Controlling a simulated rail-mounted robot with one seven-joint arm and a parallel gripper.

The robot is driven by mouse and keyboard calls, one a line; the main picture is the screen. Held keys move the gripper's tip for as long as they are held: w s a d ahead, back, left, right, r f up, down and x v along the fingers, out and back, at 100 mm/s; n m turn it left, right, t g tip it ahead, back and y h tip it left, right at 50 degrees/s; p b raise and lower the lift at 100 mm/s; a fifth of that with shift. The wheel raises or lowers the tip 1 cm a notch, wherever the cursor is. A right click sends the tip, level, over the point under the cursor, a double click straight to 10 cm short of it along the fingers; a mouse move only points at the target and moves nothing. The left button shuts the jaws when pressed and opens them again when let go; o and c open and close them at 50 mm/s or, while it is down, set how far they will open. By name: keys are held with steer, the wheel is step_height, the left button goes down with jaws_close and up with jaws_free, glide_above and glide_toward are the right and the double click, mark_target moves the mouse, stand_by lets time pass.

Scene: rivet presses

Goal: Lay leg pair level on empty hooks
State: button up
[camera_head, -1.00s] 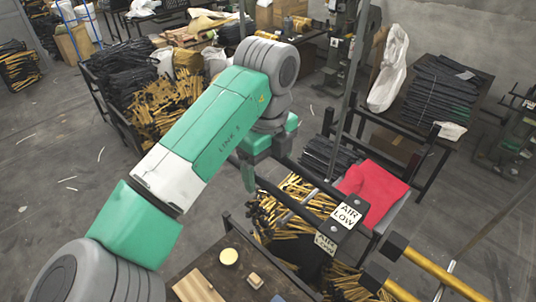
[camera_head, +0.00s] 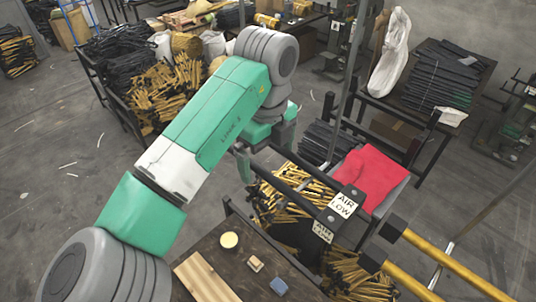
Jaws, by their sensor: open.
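Two parallel yellow tubes with black end blocks (camera_head: 436,262) slant through the lower right and run out of the frame; I cannot tell whether they are the leg pair. Many yellow-and-black legs (camera_head: 305,180) lie heaped beneath the bars. My gripper (camera_head: 265,152) is open at the far end of these bars; its fingertips are partly hidden, and I cannot tell whether it touches a bar. No empty hooks can be made out clearly.
A red cloth (camera_head: 368,178) lies right of the bars. A table (camera_head: 215,245) at the bottom holds a board, a round yellow tin, a small block and a blue item. A post (camera_head: 345,110) rises behind. A bin of legs (camera_head: 165,95) stands upper left. Left floor is open.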

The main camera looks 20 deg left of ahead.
step_height(320, 180, up, 7)
steer(key=shift+r+b, duration=0.2)
steer(key=shift+b, duration=0.2)
stand_by(0.5)
